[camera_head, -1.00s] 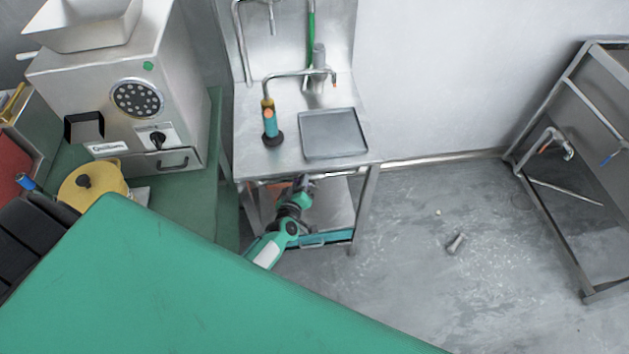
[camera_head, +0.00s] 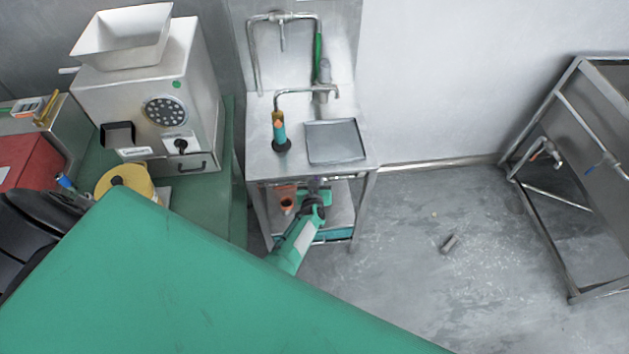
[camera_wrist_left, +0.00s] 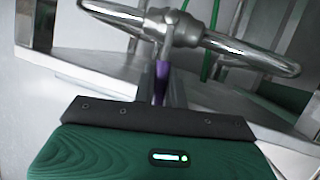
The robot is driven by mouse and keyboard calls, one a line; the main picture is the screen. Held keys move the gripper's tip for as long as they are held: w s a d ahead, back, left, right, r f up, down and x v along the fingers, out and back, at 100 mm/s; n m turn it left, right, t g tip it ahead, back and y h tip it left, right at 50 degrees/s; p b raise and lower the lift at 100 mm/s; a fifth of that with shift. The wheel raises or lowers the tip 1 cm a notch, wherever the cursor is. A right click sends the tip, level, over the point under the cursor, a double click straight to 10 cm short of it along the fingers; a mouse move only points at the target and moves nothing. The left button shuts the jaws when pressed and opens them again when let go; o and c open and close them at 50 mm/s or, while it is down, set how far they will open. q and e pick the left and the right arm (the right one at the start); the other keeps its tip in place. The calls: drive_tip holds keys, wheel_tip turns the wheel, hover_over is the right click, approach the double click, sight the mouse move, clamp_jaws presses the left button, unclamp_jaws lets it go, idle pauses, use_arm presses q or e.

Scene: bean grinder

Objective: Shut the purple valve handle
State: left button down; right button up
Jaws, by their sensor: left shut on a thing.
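The purple valve handle (camera_wrist_left: 161,83) shows in the left wrist view as a narrow upright strip below a metal pipe fitting (camera_wrist_left: 180,28), between the jaws of my left gripper (camera_wrist_left: 160,100). The gripper is shut on it. In the head view my left gripper (camera_head: 317,188) is at the front underside of the steel sink stand (camera_head: 262,172), where the arm hides most of the valve. The handle's full shape and exact angle are hard to make out. My right gripper is not in view.
On the stand are a grey tray (camera_head: 335,141) and a teal-and-orange tool (camera_head: 280,134). A steel grinder (camera_head: 150,105) stands on the green bench at left. A steel rack (camera_head: 585,170) is at right; a small grey piece (camera_head: 449,243) lies on the open floor.

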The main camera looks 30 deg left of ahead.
use_arm(q)
drive_tip(key=shift+d, duration=0.1)
idle(0.3)
drive_tip(key=c, duration=1.4)
unclamp_jaws()
drive_tip(key=shift+c, duration=0.2)
